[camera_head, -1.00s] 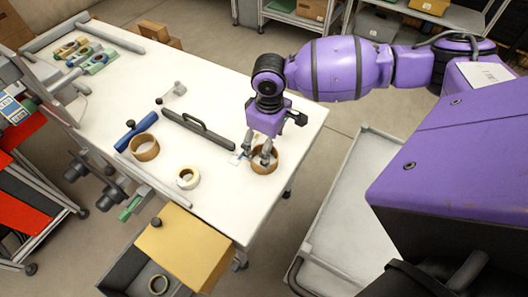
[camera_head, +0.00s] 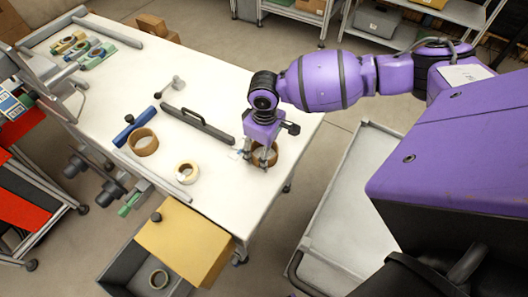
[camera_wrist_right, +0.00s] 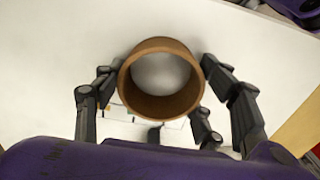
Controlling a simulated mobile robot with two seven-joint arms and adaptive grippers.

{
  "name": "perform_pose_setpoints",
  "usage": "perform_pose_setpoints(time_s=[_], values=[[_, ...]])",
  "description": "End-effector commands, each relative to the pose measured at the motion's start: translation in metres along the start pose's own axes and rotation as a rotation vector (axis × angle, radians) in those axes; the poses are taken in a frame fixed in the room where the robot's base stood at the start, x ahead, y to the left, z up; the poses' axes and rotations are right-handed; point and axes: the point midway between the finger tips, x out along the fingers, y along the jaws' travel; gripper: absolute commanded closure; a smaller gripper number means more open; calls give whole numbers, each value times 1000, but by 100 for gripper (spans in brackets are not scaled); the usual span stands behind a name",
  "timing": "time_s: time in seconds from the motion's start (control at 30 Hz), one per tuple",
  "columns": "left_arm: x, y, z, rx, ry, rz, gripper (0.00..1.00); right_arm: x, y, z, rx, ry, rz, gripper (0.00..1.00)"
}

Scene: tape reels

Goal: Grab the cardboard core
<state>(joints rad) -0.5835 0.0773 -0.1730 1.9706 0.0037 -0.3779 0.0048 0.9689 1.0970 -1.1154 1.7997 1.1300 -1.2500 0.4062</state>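A hollow brown cardboard core (camera_head: 270,163) stands on the white table near its right end. In the right wrist view the core (camera_wrist_right: 160,104) shows as an open brown ring in the middle of the picture. My right gripper (camera_head: 257,158) points down at the core, its purple arm coming in from the right. In the wrist view the right gripper's dark fingers (camera_wrist_right: 162,70) are spread on both sides of the ring, with tips close to its wall. I cannot tell whether they touch it. My left gripper is not in view.
Another brown ring (camera_head: 143,143) and a pale tape roll (camera_head: 186,172) lie left on the table (camera_head: 225,95). A dark handled bar (camera_head: 197,122) lies behind the gripper. A grey cart (camera_head: 345,200) stands to the right.

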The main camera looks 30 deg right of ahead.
Motion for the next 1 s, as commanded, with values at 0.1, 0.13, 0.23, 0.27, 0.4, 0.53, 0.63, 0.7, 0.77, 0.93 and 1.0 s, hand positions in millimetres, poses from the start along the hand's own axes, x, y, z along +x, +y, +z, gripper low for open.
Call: perform_pose_setpoints(time_s=[0.1, 0.13, 0.23, 0.27, 0.4, 0.53, 0.63, 0.7, 0.77, 0.93, 1.0], values=[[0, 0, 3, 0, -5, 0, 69, 0, 0, 0, 0, 0, 0, 61], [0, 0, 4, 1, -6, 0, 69, 0, 0, 0, 0, 0, 0, 61], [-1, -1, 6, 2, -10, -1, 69, 0, 0, 0, 0, 0, 0, 61], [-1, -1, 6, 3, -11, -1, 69, 0, 0, 0, 0, 0, 0, 61], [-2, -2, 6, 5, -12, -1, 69, -4, 0, 0, 0, 1, 0, 61], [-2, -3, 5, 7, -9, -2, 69, -15, 0, -1, 0, 2, 0, 61], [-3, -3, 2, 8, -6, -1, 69, -30, 1, -1, 0, 3, 1, 61], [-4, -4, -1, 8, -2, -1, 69, -43, -7, 2, -4, 4, 0, 61], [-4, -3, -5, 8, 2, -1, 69, -55, -17, 7, -5, 4, 0, 61], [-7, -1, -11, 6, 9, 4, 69, -95, -47, 20, -5, 6, 0, 61], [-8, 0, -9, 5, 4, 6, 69, -101, -64, 28, -7, 4, -2, 61]])
